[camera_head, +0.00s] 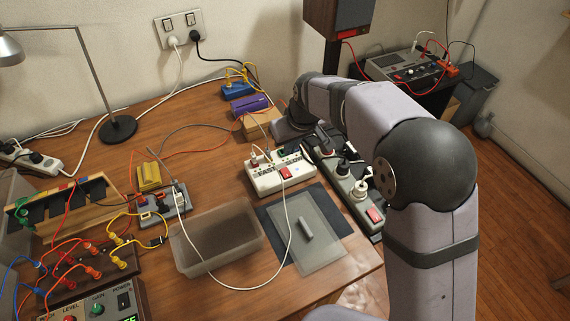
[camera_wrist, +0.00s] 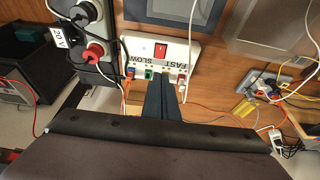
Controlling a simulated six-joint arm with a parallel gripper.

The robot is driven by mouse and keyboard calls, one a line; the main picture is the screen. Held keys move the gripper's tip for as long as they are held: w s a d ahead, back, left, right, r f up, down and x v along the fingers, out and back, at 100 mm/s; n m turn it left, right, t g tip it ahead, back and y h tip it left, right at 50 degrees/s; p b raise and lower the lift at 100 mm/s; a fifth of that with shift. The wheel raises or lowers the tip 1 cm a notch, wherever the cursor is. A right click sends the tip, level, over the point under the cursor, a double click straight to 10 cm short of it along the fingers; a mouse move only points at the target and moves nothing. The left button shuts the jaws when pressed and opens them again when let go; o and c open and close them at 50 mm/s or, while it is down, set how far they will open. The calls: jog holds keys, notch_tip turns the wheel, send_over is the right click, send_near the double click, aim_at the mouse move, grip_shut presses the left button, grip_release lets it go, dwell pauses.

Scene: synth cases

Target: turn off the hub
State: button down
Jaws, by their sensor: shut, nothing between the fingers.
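The hub is a white box (camera_head: 264,183) with a red rocker switch (camera_head: 285,172) on its top. It stands on the wooden table, right of centre. In the wrist view the hub (camera_wrist: 142,56) shows the words SLOW and FAST, a row of ports with cables, and the red switch (camera_wrist: 161,50) upside down. I cannot tell which way the switch is set. My gripper (camera_wrist: 163,82) is shut and empty, its dark fingers over the hub's port edge, with the switch beyond the tips. Whether the fingers touch the hub is unclear. In the head view I cannot make out the fingertips.
A dark power strip (camera_head: 328,157) with plugs and its own red switch (camera_head: 375,215) stands close right of the hub. A white cable (camera_head: 289,232) loops forward from the hub.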

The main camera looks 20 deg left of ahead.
jog(key=p, duration=0.2)
send_over(283, 170)
jog(key=s+d, duration=0.1)
notch_tip(283, 170, down, 9)
jog(key=shift+f, duration=0.15)
jog(key=shift+d+p+x, duration=0.2)
jog(key=shift+p+x, duration=0.2)
jog(key=shift+x, duration=0.6)
jog(key=shift+a+f+b, duration=0.15)
jog(key=shift+f+b, duration=0.35)
jog(key=shift+b, duration=0.05)
jog(key=shift+r, duration=0.25)
jog(key=shift+s+f, duration=0.1)
jog(key=shift+s+d, duration=0.1)
jog(key=shift+d, duration=0.1)
